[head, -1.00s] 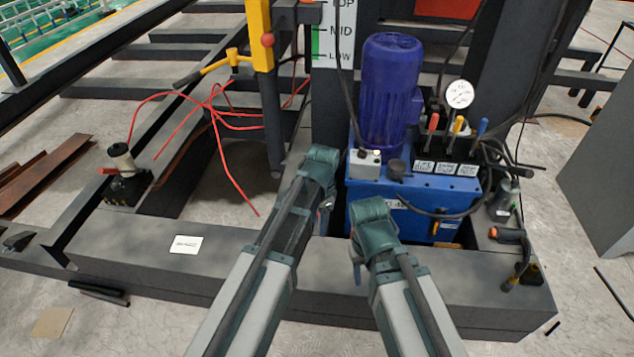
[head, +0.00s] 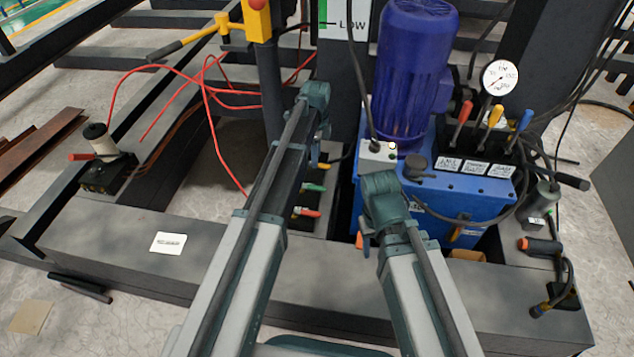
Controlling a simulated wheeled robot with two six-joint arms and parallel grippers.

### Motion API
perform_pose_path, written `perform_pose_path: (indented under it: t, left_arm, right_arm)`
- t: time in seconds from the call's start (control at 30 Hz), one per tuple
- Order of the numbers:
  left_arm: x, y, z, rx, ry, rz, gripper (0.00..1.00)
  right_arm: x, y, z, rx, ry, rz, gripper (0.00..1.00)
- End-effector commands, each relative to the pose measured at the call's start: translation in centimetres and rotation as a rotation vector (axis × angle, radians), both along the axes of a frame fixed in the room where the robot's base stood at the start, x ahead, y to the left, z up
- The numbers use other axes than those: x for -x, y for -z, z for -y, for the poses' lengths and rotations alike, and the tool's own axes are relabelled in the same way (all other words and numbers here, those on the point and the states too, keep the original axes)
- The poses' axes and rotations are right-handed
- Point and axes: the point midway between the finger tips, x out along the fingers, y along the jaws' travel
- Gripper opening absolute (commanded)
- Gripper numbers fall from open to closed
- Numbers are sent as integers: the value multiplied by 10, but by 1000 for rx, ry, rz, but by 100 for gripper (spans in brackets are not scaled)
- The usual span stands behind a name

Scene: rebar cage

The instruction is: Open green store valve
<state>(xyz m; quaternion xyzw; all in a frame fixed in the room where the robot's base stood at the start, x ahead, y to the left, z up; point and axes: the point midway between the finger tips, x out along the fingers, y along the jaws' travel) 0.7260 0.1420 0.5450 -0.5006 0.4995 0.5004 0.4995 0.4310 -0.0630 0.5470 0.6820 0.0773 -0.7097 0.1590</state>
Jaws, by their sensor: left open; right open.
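A small valve with a green lever (head: 314,187) sits low on the dark base between my two arms, left of the blue power unit. Just in front of it is a valve with a red lever (head: 306,213). A small yellow-orange part (head: 323,165) shows behind the green lever, partly hidden. My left gripper (head: 318,158) hangs from its teal wrist above and behind the green lever; I see no contact. My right gripper (head: 362,240) points down in front of the blue unit, to the right of the valves. Both are open and empty; their fingers are mostly hidden.
The blue power unit (head: 440,192) with its purple motor (head: 415,75), three coloured levers and gauge (head: 500,78) stands right. A yellow-handled bar (head: 205,35) and red hoses (head: 210,95) are left. A hand pump (head: 103,160) stands far left. The front beam has a white label (head: 168,243).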

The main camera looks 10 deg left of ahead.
Motion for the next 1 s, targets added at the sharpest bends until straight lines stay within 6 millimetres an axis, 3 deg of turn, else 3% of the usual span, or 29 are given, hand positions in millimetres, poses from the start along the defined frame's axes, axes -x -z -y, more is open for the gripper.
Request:
perform_pose_path:
  t: [0.27,1.0]
  left_arm:
    - [0,22,0,0,-1,0,52]
    - [0,123,0,1,-2,0,52]
  right_arm:
    - [0,22,-1,-2,-4,0,50]
    - [-1,123,-2,-9,-1,1,50]
